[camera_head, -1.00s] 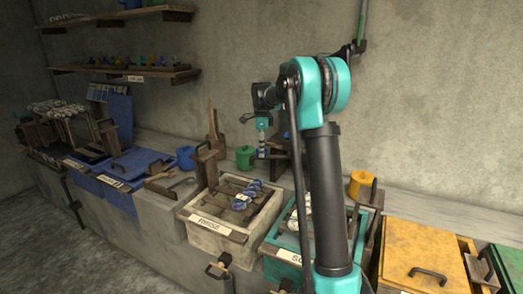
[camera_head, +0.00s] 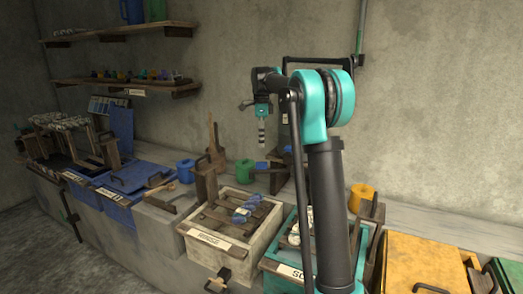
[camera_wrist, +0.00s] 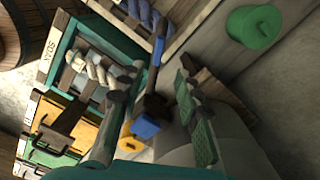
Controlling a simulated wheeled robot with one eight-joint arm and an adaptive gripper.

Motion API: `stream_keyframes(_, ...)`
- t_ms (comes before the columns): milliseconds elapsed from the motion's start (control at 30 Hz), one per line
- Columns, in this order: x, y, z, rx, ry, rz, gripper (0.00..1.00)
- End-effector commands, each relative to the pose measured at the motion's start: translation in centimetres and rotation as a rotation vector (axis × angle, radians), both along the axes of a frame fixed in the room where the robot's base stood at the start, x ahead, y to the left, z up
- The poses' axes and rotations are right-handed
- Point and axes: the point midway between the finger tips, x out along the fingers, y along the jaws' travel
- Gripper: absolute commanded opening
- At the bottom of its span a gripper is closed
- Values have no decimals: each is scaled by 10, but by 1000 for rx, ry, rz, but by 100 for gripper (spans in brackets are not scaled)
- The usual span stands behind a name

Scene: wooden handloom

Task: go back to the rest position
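My gripper (camera_head: 261,132) hangs downward in the head view, in front of the bare wall and above the back of the bench. In the wrist view my gripper (camera_wrist: 157,105) shows two fingers with a gap between them. It is open, and I see nothing held in it. A blue piece (camera_wrist: 145,128) with a dark handle shows through the gap, apart from the fingers. My arm stands bent, its elbow high on the right of the head view. The rest position is not marked in any view.
A cream bin (camera_head: 232,250) and a teal bin (camera_head: 280,265) stand below, with a yellow bin (camera_head: 425,262) to the right. A green pot (camera_head: 245,172), blue mug (camera_head: 186,171) and yellow mug (camera_head: 360,197) stand behind. Shelves (camera_head: 130,87) hang at left. Air around the gripper looks clear.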

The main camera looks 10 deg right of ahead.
Motion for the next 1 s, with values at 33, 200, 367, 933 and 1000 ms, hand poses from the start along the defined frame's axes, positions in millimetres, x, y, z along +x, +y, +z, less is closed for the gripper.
stream_keyframes(33,0,0,4,0,0,0,34)
stream_keyframes(200,0,0,11,0,0,0,34)
stream_keyframes(367,0,0,11,0,0,0,34)
stream_keyframes(933,-98,-27,-53,-21,-112,510,34)
stream_keyframes(1000,-123,-32,-69,-34,-136,622,34)
